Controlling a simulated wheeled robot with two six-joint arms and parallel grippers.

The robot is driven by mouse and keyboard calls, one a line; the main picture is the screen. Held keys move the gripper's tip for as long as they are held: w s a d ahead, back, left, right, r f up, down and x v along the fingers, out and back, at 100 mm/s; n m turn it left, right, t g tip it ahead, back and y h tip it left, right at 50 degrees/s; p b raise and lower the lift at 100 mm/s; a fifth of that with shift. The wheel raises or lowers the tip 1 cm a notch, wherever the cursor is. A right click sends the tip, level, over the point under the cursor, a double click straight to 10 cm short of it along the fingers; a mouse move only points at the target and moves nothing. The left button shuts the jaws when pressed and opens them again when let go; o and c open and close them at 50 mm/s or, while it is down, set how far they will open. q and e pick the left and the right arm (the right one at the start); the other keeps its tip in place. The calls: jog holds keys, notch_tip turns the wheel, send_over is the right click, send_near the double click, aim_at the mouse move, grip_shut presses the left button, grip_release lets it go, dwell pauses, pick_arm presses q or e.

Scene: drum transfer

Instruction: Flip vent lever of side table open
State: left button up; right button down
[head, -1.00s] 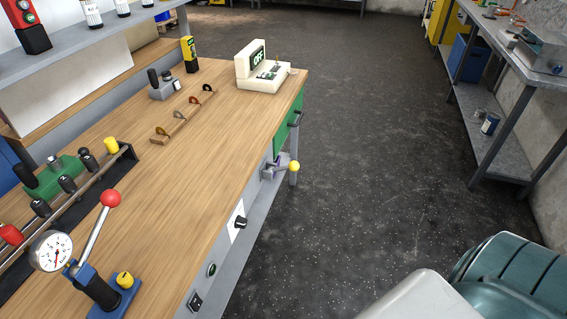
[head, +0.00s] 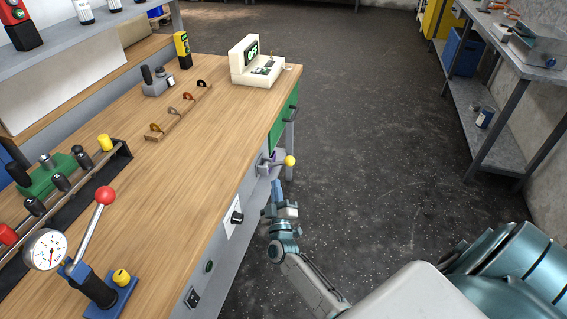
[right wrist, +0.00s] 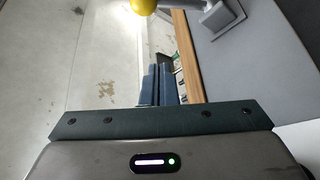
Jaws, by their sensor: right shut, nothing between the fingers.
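The vent lever (head: 277,161) is a small grey arm tipped with a yellow ball (head: 289,160). It sticks out sideways from the grey front panel of the wooden-topped table (head: 215,130). My right gripper (head: 277,185) is shut and empty, just below and in front of the lever, apparently apart from it. In the right wrist view the shut blue fingers (right wrist: 158,85) point toward the table edge. The yellow ball (right wrist: 144,5) is cut off at the top, beside the grey lever mount (right wrist: 215,16). My left gripper is not in view.
A black knob (head: 237,217) and switches (head: 193,298) sit on the same front panel. A green drawer (head: 284,121) is beyond the lever. A red-knobbed hand pump (head: 93,285) stands on the tabletop. The floor right of the table is clear.

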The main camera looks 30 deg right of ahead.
aim_at(284, 163)
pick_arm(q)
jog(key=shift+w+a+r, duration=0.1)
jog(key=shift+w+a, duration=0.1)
pick_arm(e)
jog(key=shift+d+r+h, duration=0.2)
jog(key=shift+r+h, duration=0.4)
jog(key=shift+r, duration=0.05)
